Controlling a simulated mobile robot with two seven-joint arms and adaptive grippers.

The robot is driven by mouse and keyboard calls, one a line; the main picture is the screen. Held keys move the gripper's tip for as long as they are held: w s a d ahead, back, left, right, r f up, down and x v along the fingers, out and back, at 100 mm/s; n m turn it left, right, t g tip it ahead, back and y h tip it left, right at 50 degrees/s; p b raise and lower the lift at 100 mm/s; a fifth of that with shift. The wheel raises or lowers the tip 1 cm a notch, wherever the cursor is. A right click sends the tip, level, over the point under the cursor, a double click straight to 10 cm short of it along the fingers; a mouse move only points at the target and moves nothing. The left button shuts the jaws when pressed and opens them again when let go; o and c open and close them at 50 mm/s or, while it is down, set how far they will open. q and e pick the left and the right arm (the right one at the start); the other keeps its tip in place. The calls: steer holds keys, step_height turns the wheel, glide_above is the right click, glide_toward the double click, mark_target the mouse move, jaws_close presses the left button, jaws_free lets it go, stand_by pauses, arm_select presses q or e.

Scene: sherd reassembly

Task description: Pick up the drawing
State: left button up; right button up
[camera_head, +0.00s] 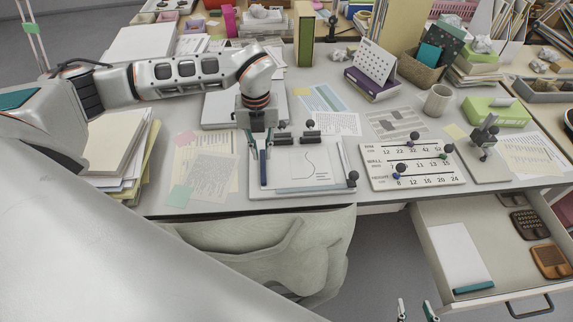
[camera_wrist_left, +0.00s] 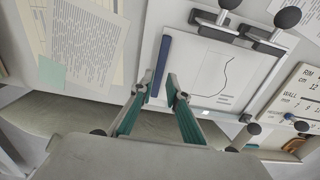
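The drawing (camera_head: 300,166) is a white sheet with a thin curved black line. It lies flat on a pale board (camera_head: 262,192), under two dark clips (camera_head: 298,138) at its top edge. The drawing also shows in the left wrist view (camera_wrist_left: 212,82). A dark blue strip (camera_wrist_left: 161,64) lies along the board's left side. My left gripper (camera_head: 259,148) points down over the board's left part, fingers apart and empty; its fingers also show in the left wrist view (camera_wrist_left: 157,86). My right gripper (camera_head: 416,308) shows only fingertips at the bottom edge, apart with nothing between them.
An open drawer (camera_head: 500,235) at the lower right holds a white pad (camera_head: 459,252) and brown items. Papers (camera_head: 208,172) lie to the left. A mug (camera_head: 437,100) and calendar (camera_head: 374,62) stand behind.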

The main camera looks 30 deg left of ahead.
mark_target(263, 165)
arm_select(q)
step_height(263, 165, down, 5)
steer(key=shift+s, duration=0.1)
jaws_close()
stand_by(0.3)
